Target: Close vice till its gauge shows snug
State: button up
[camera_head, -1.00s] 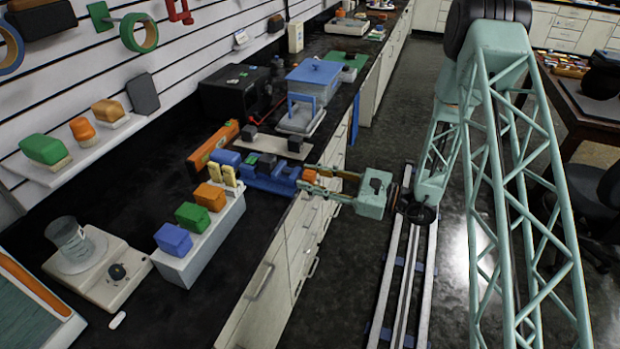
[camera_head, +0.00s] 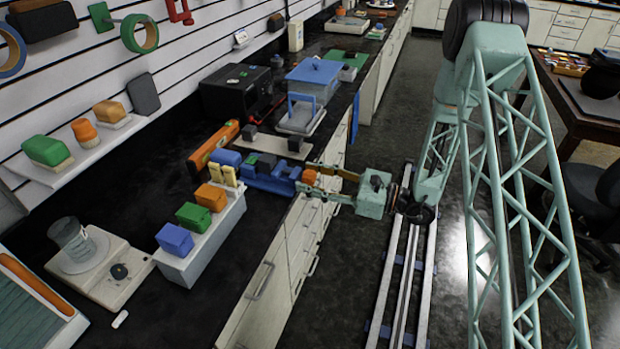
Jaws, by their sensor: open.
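The blue vice (camera_head: 262,178) sits at the front edge of the dark bench, left of the picture's centre. Its orange knob (camera_head: 309,177) faces the aisle. My gripper (camera_head: 306,179) reaches in from the right, level with the knob. Its two fingers are apart, one on each side of the knob. I cannot tell whether they touch it. I cannot make out a gauge reading or the gap between the vice jaws at this size.
A white stand (camera_head: 205,240) with orange, green and blue blocks is just left of the vice. An orange level-like bar (camera_head: 213,146) and a board with dark blocks (camera_head: 277,143) lie behind it. A blue-lidded box (camera_head: 314,78) stands farther back. The aisle floor (camera_head: 335,300) in front is clear.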

jog(key=shift+d, duration=0.2)
jog(key=v, duration=1.1)
jog(key=shift+s+d, duration=0.2)
jog(key=shift+d, duration=0.1)
dwell(0.3)
jog(key=shift+r, duration=0.1)
dwell(0.4)
